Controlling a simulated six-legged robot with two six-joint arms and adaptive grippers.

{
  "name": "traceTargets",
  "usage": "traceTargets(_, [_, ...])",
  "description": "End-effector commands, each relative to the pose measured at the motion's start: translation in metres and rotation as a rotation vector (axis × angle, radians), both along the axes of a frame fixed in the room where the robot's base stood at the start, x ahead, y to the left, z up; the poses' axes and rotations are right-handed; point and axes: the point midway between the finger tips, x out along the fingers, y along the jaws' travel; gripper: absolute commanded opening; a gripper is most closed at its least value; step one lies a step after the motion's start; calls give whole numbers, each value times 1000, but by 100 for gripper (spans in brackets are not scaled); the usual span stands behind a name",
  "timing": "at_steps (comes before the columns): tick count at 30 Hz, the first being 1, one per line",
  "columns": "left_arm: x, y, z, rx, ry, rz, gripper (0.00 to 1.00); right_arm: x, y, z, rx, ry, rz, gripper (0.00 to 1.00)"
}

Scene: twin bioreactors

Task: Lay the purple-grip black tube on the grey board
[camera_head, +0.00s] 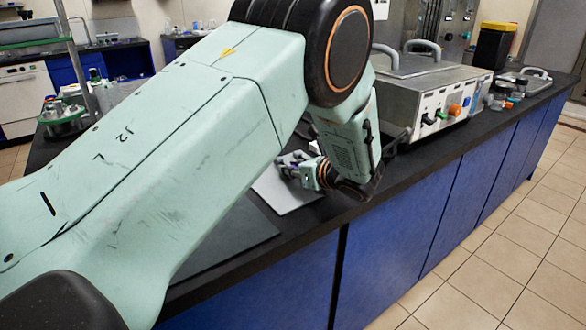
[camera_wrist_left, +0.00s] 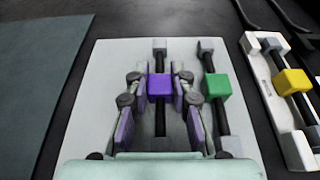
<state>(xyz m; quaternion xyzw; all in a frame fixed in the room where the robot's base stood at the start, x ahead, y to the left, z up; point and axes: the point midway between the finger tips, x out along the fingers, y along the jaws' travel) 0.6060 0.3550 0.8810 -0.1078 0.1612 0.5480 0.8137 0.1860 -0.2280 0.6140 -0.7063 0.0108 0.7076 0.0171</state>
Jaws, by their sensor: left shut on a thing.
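The black tube with the purple grip (camera_wrist_left: 160,88) lies lengthwise over a pale tray (camera_wrist_left: 98,95) in the left wrist view. My left gripper (camera_wrist_left: 160,80) is shut on the purple grip, one finger on each side. The tube's ends are at grey end blocks; I cannot tell whether it is lifted off them. In the head view my left gripper (camera_head: 294,170) is over the pale tray (camera_head: 290,198), and my arm hides much of it. The dark grey board (camera_head: 232,240) lies flat to the left, clear where visible; it also shows in the wrist view (camera_wrist_left: 35,85). My right gripper is out of view.
A green-grip tube (camera_wrist_left: 217,86) lies close to the right of the purple one. A yellow-grip tube (camera_wrist_left: 291,81) sits on a separate white holder further right. A metal instrument box (camera_head: 435,100) stands behind on the black bench. The bench's front edge is near.

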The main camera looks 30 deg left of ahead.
Motion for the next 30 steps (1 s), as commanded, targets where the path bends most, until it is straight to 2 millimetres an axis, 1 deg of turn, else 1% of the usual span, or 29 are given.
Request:
traceTargets(2, [0, 0, -3, 0, 1, 0, 0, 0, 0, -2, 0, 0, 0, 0])
traceTargets(3, [0, 0, -4, 0, 1, 0, 24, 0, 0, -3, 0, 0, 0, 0])
traceTargets(11, [0, 0, -3, 0, 0, 0, 46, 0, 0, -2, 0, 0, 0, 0])
traceTargets(20, [0, 0, -2, 0, 0, 0, 46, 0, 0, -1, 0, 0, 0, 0])
traceTargets(25, [0, -2, 5, 0, 1, -1, 46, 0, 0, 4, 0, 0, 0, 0])
traceTargets(30, [-2, -10, 11, 1, 0, 0, 46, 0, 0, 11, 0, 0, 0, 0])
